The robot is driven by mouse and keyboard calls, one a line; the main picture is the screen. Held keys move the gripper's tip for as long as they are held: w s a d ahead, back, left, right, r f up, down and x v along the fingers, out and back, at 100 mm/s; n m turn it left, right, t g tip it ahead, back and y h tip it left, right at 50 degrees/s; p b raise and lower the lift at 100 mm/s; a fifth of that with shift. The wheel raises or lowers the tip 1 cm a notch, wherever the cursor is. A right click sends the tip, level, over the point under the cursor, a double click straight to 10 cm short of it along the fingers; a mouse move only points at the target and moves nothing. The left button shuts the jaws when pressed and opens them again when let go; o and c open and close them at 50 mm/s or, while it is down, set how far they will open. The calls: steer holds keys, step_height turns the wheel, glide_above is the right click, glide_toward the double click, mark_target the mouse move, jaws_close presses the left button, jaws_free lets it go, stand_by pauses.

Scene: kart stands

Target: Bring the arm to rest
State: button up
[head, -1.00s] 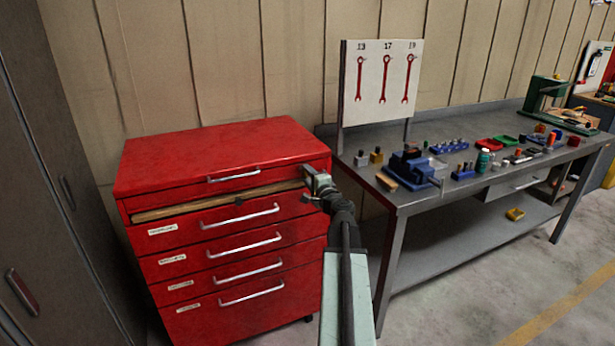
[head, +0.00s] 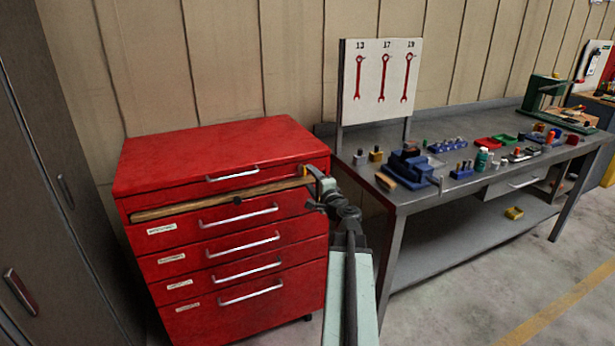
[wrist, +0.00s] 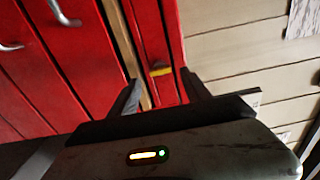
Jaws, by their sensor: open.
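My gripper (head: 314,190) is at the right front edge of the red tool cabinet (head: 215,150), near its top drawers. In the wrist view my gripper (wrist: 160,80) has its two dark fingers spread apart, with nothing held between them. Beyond the fingers are the red cabinet front, a tan wooden strip (wrist: 137,55) and a small yellow piece (wrist: 160,71). In the head view the wooden strip (head: 200,201) runs across the cabinet front below the top drawer, and its right end comes close to my gripper. I cannot tell whether they touch.
A grey workbench (head: 440,215) with a blue vise (head: 408,168) and several small parts stands at the right. A board with red wrenches (head: 381,80) rises at its back left. A dark locker (head: 50,190) stands at the left. The floor at the lower right is clear.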

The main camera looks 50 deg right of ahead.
steer(key=v, duration=0.4)
steer(key=w+a+f+n+g+y, duration=0.2)
steer(key=w+a+f+n+y, duration=0.25)
steer(key=a, duration=0.75)
steer(key=w+a+f+n+g+y, duration=0.3)
steer(key=a+f+n, duration=0.2)
steer(key=a, duration=0.6)
steer(key=w+a+f+n+g+y, duration=0.2)
steer(key=w+a+f+n+y, duration=0.25)
steer(key=a, duration=0.75)
steer(key=s+a+f+n+g+h, duration=0.35)
steer(key=s+a+f+g, duration=0.2)
steer(key=a, duration=0.35)
steer(key=s+a+f+n+g+h, duration=0.2)
steer(key=s+a+f+n+g, duration=0.3)
steer(key=a, duration=0.3)
step_height(320, 180, up, 13)
steer(key=s+p, duration=0.1)
steer(key=p, duration=1.1)
steer(key=shift+d+t, duration=0.15)
steer(key=shift+t, duration=0.3)
